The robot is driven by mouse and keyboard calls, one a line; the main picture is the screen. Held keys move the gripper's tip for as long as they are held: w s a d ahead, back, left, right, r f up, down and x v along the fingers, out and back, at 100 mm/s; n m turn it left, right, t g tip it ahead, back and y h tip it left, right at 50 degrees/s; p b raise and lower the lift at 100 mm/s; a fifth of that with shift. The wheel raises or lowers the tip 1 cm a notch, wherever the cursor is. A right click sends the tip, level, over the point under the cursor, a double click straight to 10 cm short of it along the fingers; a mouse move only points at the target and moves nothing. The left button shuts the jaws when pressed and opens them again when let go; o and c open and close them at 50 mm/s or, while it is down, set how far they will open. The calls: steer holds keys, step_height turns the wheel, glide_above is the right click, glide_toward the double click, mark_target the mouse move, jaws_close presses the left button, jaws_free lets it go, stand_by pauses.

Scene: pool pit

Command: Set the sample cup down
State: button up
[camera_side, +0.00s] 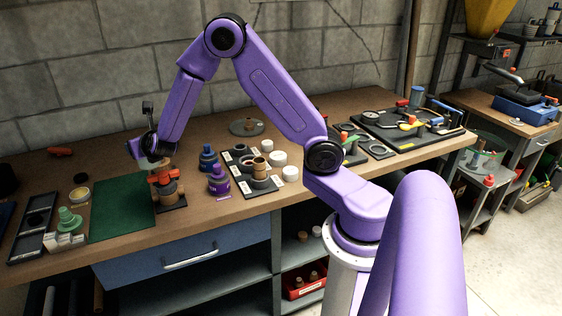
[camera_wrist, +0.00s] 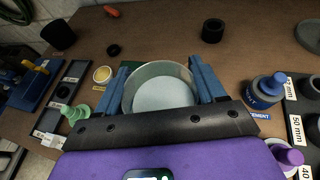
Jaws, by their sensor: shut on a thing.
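The sample cup, a pale round open cup (camera_wrist: 160,95), is between the two blue fingers of my gripper (camera_wrist: 162,84) in the wrist view. The fingers press on its left and right sides, and I look down into it. In the side view my gripper (camera_side: 152,161) is low over the bench, at the right edge of a green mat (camera_side: 118,212) and close to an orange and brown fixture on a black base (camera_side: 172,204). The cup is small and partly hidden there, so I cannot tell whether its bottom touches anything.
A blue bottle (camera_side: 208,160) and a purple bottle (camera_side: 219,181) stand to the right, beside a black tray with several ring pieces (camera_side: 262,184). A green cone-shaped piece (camera_side: 69,219) and a black tray (camera_side: 32,235) are at left. Bare wood (camera_side: 115,160) lies behind the mat.

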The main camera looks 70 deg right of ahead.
step_height(320, 180, up, 5)
steer(key=s+d+m+g+h, duration=0.45)
steer(key=s+d, duration=0.35)
steer(key=d, duration=0.4)
steer(key=s+d+m+g+h, duration=0.3)
steer(key=s+d+m+g, duration=0.3)
steer(key=d, duration=0.7)
steer(key=s+d+m+g+y, duration=0.25)
steer(key=s+m+g, duration=0.3)
steer(key=s, duration=0.85)
steer(key=s+d+m+g+y, duration=0.2)
steer(key=s+d+m+g, duration=0.3)
steer(key=s, duration=0.9)
steer(key=shift+a+f, duration=0.15)
steer(key=shift+f, duration=4.4)
steer(key=shift+a+f, duration=0.15)
steer(key=shift+f, duration=4.4)
steer(key=shift+f, duration=0.15)
